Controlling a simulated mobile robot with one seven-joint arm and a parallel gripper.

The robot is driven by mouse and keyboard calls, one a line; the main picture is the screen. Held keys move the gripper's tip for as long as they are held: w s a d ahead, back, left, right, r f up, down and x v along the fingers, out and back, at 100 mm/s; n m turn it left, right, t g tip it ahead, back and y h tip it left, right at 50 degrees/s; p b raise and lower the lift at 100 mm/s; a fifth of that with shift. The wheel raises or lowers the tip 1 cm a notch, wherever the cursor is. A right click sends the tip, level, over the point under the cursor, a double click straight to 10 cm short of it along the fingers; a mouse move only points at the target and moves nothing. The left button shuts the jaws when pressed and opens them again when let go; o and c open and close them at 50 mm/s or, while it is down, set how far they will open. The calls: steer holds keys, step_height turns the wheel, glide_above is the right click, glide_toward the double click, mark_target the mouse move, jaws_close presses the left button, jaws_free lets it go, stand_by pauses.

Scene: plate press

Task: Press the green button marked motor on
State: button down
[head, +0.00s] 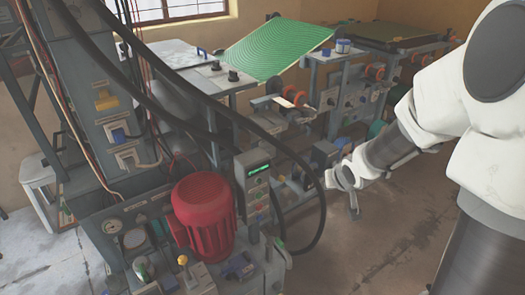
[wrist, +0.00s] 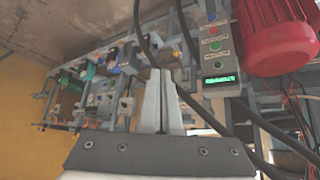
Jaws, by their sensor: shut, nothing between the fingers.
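A grey control box (head: 240,185) with a lit green display stands right of the red motor in the head view. Small round buttons run down its face. The wrist view shows the same box (wrist: 203,90) upside down at the upper right, with a green button (wrist: 215,45) near a red one (wrist: 213,30). The labels are too small to read, so I cannot tell which says motor on. My gripper (head: 353,212) is right of the box and apart from it. In the wrist view my gripper (wrist: 160,72) has its fingers together, empty, left of the box.
A red motor (head: 203,215) stands left of the box. Thick black hoses (head: 308,180) loop in front of and beside the box. A bench with a green sloping plate (head: 275,48) stands behind. The floor (head: 390,235) at the right is open.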

mark_target(260, 194)
steer(key=w+a+f+m+t+y+b, duration=0.1)
steer(key=a+f+m+t+y+b, duration=0.1)
steer(key=f, duration=0.5)
steer(key=w+a+f+m+t+y+b, duration=0.2)
steer(key=a+f+m+t+y+b, duration=0.1)
steer(key=f, duration=0.5)
steer(key=w+a+f+m+t+y+b, duration=0.1)
steer(key=a+f+m+t+y+b, duration=0.1)
steer(key=f+m, duration=0.4)
steer(key=a+f+y+b, duration=0.1)
steer(key=a+y, duration=0.1)
steer(key=shift+w+f+m+y, duration=0.25)
steer(key=shift+w+m+y, duration=0.05)
steer(key=shift+y, duration=0.1)
steer(key=x, duration=0.4)
steer(key=b+x, duration=0.1)
steer(key=x, duration=0.4)
steer(key=b+x, duration=0.1)
steer(key=x, duration=0.4)
steer(key=shift+r, duration=0.25)
